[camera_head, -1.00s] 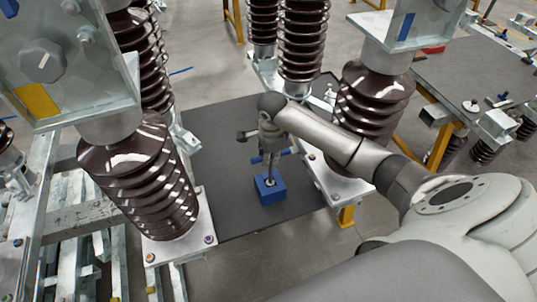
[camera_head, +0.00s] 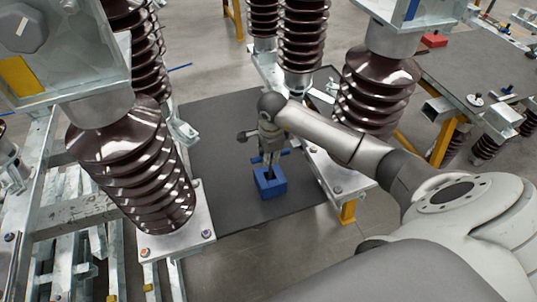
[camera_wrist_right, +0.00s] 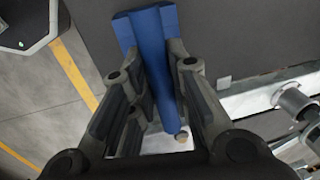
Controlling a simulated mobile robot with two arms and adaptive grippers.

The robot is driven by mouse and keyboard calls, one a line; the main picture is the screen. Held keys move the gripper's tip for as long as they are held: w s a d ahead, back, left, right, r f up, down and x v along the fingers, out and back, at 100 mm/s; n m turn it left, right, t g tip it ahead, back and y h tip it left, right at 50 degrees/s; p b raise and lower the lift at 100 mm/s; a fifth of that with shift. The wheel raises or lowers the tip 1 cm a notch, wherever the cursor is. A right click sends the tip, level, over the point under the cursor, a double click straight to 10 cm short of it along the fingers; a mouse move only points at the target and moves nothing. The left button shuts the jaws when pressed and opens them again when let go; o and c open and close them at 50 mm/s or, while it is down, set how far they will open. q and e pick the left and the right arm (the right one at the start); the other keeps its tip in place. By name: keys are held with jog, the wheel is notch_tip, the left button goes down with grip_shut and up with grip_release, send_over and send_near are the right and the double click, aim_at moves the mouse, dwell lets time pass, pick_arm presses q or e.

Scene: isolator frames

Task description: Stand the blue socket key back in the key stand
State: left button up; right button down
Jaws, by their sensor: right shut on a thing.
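The key stand (camera_head: 274,188) is a blue block on the dark tabletop, near the middle of the head view. My right gripper (camera_head: 270,158) points down above it, shut on the blue socket key (camera_head: 285,152). The key's blue crossbar sticks out on both sides of the fingers. Its lower end is at the dark opening in the stand's top; I cannot tell how deep it sits. In the right wrist view, the blue key (camera_wrist_right: 167,85) lies between the two fingers (camera_wrist_right: 158,78). My left gripper is out of view.
Ribbed brown insulators stand left (camera_head: 130,165) and right (camera_head: 375,100) of the dark tabletop (camera_head: 215,160), on metal plates. My right arm passes close to the right one. A second table (camera_head: 470,65) with small parts is at the upper right. Bare tabletop lies left of the stand.

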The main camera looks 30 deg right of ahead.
jog(key=c, duration=1.3)
grip_release()
jog(key=r, duration=0.4)
jog(key=s+r, duration=0.1)
jog(key=r, duration=0.7)
jog(key=shift+s+a, duration=0.25)
jog(key=shift+s, duration=0.15)
jog(key=shift+f, duration=0.1)
